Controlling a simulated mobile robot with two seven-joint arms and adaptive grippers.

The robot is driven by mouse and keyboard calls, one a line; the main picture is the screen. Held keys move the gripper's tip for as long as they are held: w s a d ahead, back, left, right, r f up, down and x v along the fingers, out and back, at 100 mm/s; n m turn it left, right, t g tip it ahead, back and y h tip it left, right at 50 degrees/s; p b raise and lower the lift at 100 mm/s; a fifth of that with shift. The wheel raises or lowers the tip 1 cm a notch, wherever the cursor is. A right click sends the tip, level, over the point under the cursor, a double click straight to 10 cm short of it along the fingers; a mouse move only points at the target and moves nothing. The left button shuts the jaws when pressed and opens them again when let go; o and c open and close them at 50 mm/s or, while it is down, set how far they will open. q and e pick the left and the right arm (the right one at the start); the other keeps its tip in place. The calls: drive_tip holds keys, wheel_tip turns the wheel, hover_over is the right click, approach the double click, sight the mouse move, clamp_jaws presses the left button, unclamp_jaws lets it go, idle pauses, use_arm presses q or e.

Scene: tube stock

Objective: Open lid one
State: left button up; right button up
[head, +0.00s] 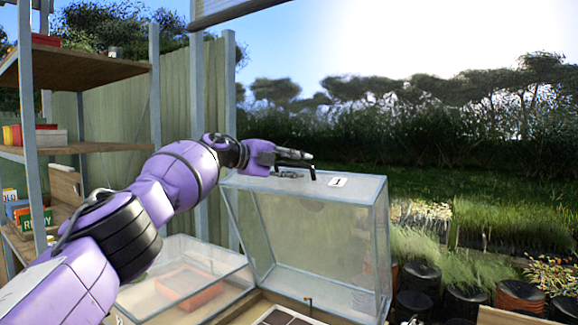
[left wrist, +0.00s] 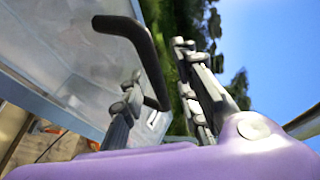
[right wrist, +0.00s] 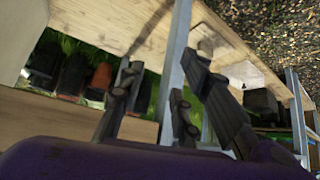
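Lid one (head: 320,240) is a clear panel in a pale grey frame, with a white "1" label (head: 338,182) at its top edge. It stands raised, steeply tilted, over a wooden-edged box (head: 235,308). Its black handle (head: 314,173) sticks up beside the label. My left gripper (head: 306,165) is at the lid's top edge by the handle. In the left wrist view the fingers (left wrist: 162,95) are apart, with the black bent handle (left wrist: 140,40) between them, not clearly gripped. My right gripper (right wrist: 165,90) shows only in its own wrist view, fingers apart and empty.
A second clear-topped box (head: 225,258) with an orange tray (head: 188,283) inside is left of lid one. A shelf unit (head: 85,148) stands at the left. Black pots (head: 462,300) and plants are at the right. Wooden boards (right wrist: 100,22) and a grey post (right wrist: 172,75) are near my right gripper.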

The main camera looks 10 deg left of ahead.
use_arm(q)
drive_tip(key=v, duration=1.2)
drive_tip(key=shift+a, duration=0.1)
